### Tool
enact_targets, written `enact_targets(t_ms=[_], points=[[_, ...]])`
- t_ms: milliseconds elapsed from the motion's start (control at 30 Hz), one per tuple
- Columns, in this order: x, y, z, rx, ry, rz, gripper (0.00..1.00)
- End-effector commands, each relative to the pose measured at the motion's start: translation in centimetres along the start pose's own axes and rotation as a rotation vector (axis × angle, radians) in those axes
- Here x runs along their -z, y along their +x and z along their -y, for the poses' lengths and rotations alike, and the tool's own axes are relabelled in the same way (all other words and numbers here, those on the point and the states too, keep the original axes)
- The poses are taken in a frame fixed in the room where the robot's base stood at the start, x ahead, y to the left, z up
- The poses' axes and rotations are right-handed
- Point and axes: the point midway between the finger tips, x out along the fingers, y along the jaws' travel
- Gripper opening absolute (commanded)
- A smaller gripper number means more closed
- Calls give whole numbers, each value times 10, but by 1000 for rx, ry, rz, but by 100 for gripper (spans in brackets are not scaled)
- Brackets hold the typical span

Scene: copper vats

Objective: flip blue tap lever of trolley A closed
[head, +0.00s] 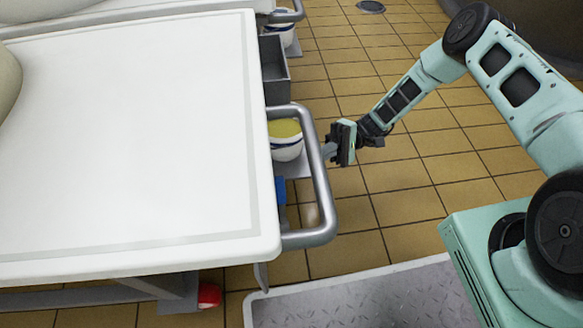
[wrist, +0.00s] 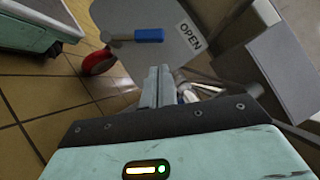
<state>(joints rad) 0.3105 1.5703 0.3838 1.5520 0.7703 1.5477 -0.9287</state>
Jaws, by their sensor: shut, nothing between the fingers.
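The blue tap lever (wrist: 149,35) shows in the wrist view, in front of a grey plate (wrist: 170,14) with a white OPEN label (wrist: 190,36). The lever's blue grip points toward that label. In the head view a blue patch (head: 280,190), probably the lever, shows partly hidden under the rail of the white-topped trolley (head: 130,140). No letter on the trolley is readable. My gripper (head: 329,150) is beside the trolley's rail in the head view. In the wrist view its fingers (wrist: 158,72) are shut and empty, with their tips just below the lever in the picture; contact cannot be told.
A metal push rail (head: 322,190) curves out from the trolley's side. A white pail (head: 286,148) with yellow contents stands behind it, near a grey box (head: 273,70).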

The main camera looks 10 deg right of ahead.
Motion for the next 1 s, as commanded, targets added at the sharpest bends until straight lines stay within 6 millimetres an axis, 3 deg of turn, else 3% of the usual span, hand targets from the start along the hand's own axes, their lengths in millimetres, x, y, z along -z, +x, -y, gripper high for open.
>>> enact_targets(t_ms=[167,600,800,1000], points=[[0,12,-1,-3,1,3,0],[0,84,-3,-3,4,3,0],[0,98,-1,-4,3,1,0],[0,100,0,-3,3,0,0]])
